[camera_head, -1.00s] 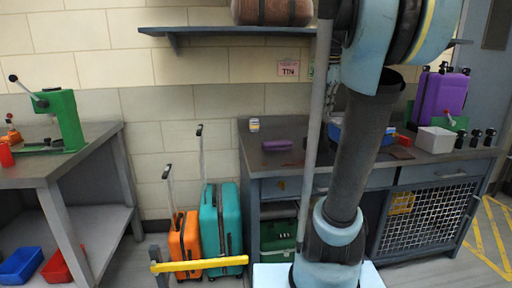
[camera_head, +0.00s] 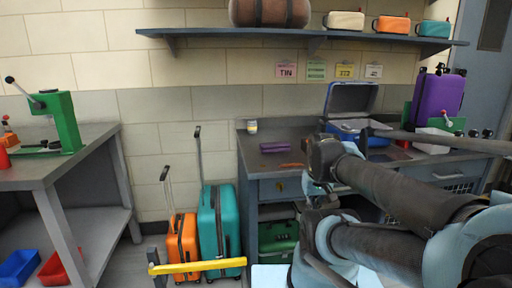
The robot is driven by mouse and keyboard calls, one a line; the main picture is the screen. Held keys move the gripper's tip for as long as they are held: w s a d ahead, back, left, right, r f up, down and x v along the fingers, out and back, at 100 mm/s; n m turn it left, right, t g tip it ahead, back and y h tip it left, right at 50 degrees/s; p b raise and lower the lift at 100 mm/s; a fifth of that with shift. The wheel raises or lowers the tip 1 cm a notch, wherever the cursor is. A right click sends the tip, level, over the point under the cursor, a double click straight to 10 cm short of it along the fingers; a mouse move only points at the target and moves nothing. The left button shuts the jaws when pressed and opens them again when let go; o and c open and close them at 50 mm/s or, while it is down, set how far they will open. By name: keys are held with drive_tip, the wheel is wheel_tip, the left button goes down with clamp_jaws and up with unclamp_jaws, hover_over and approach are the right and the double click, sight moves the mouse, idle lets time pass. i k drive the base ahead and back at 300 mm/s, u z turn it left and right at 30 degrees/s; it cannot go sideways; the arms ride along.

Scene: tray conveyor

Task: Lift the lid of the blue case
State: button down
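The blue case (camera_head: 346,128) stands on the grey workbench, right of centre. Its lid (camera_head: 350,98) is up, standing nearly upright at the back of the case, with its grey inner side facing me. My arm comes in from the right and its dark end part is in front of the bench, below and left of the case. My gripper seems to be at this end (camera_head: 316,187), apart from the lid. Its fingers are too small and too dark to tell open from shut. The lower right of the case is partly hidden behind my arm.
A purple item (camera_head: 276,147) and an orange-red tool (camera_head: 292,165) lie left of the case. A purple suitcase (camera_head: 437,97) and a white box (camera_head: 432,143) are to its right. A shelf (camera_head: 300,34) hangs above. Orange (camera_head: 183,246) and teal (camera_head: 219,225) suitcases stand on the floor left.

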sight(356, 98)
drive_tip(key=z, duration=1.85)
drive_tip(key=k, duration=0.9)
drive_tip(key=u, duration=1)
drive_tip(key=i, duration=1)
drive_tip(key=z, duration=0.05)
